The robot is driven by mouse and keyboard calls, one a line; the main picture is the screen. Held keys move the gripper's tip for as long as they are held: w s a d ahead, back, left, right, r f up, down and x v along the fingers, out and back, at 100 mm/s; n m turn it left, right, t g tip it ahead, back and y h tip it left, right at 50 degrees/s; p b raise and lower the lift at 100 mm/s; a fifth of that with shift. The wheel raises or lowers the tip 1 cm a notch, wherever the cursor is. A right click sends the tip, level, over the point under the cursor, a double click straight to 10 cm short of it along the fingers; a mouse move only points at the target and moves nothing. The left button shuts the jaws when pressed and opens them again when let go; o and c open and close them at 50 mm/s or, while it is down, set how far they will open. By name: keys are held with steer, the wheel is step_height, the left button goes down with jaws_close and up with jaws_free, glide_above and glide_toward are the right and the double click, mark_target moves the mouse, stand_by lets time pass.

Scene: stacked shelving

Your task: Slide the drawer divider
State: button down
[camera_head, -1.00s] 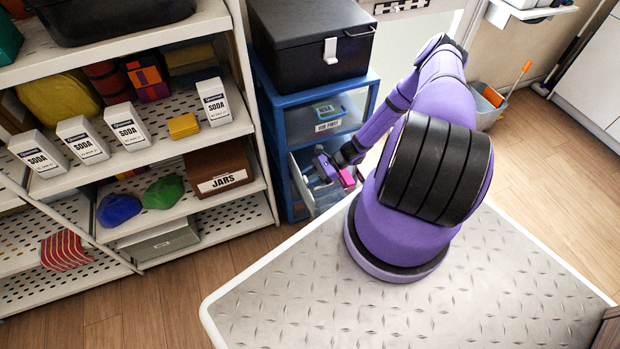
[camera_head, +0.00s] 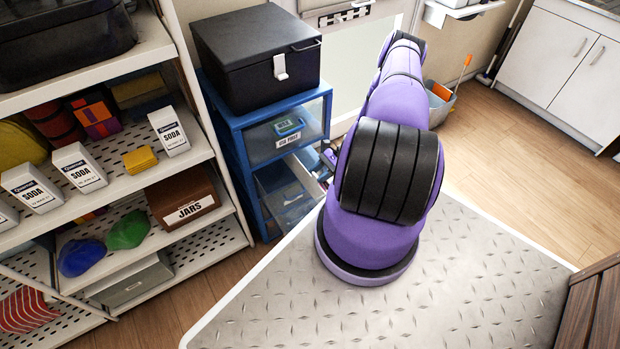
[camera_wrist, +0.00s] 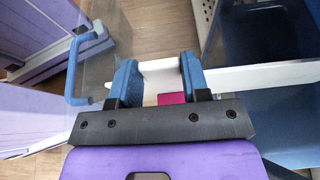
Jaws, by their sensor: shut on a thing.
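In the wrist view my gripper (camera_wrist: 159,78) has its two blue fingers closed against a white piece (camera_wrist: 160,68), which appears to be the drawer divider. A small magenta patch (camera_wrist: 173,98) shows just below it, between the fingers. A white strip (camera_wrist: 265,74) runs right from the fingers, with blue surfaces on both sides. The clear drawer front with its blue handle (camera_wrist: 72,70) is left of the fingers. In the head view the open drawer (camera_head: 286,197) juts from the blue drawer unit (camera_head: 232,122); my arm hides the fingers and most of the divider there.
A black box (camera_head: 255,62) sits on the drawer unit. A closed upper drawer (camera_head: 283,137) is above the open one. Shelves with soda boxes (camera_head: 79,167) and a brown JARS box (camera_head: 183,197) stand left. Open wooden floor (camera_head: 520,165) lies at right.

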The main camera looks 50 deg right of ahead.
steer(key=shift+d, duration=0.15)
steer(key=c, duration=0.6)
jaws_free()
steer(key=shift+s+d, duration=0.1)
steer(key=v, duration=1)
steer(key=shift+d+r, duration=0.15)
steer(key=shift+d, duration=0.1)
steer(key=shift+c, duration=0.2)
